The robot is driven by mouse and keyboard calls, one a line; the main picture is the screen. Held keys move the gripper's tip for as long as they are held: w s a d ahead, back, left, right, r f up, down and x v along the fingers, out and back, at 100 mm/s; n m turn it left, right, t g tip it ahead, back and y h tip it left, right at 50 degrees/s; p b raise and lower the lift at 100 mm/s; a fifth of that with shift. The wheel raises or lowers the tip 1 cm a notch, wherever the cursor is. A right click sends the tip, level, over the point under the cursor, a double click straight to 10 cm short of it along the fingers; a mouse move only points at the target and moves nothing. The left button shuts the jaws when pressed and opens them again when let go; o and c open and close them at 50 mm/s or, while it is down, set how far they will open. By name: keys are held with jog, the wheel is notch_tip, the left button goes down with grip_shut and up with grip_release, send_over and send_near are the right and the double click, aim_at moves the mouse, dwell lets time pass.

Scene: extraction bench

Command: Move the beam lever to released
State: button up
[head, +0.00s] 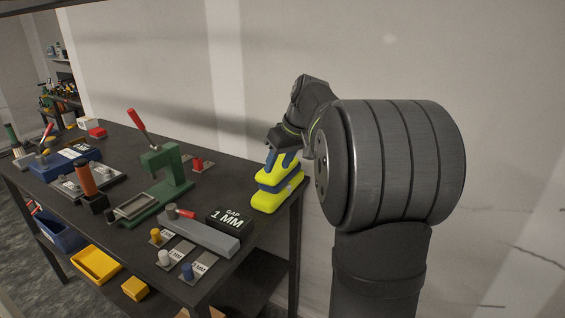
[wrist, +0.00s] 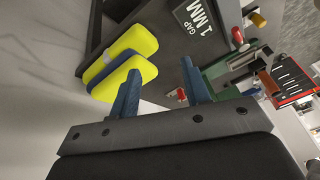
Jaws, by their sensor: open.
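No label marks the beam lever, and I cannot tell for sure which part it is. A red-handled lever (head: 137,119) rises tilted from the green press (head: 168,170) near the middle of the bench; the press also shows in the wrist view (wrist: 222,72). An orange upright handle (head: 86,180) stands to its left. My gripper (wrist: 161,68) is open with nothing between its blue fingers. In the head view my gripper (head: 281,160) is at the bench's right end, over or beside a yellow and blue block (head: 277,195). Whether they touch is unclear.
A grey bar fixture (head: 200,232) with a black "GAP 1 MM" block (head: 230,218) lies in front of the press. Several coloured pegs on labelled plates stand at the front edge. A small red piece (head: 197,163) is behind. The wall closes off the back.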

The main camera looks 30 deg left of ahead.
jog(key=shift+w+d, duration=0.2)
jog(key=shift+d, duration=0.2)
jog(key=shift+a+f, duration=0.1)
grip_shut()
jog(key=n+t+h, duration=0.3)
jog(key=n+t, duration=0.7)
jog(key=n, duration=1.4)
send_near(181, 214)
jog(key=s+d, duration=0.2)
jog(key=s, duration=0.5)
jog(key=x, duration=0.9)
jog(key=shift+w+d, duration=0.15)
jog(key=shift+d, duration=0.05)
jog(key=w, duration=0.3)
jog(key=shift+w+a, duration=0.2)
jog(key=shift+a, duration=0.05)
jog(key=shift+w, duration=0.5)
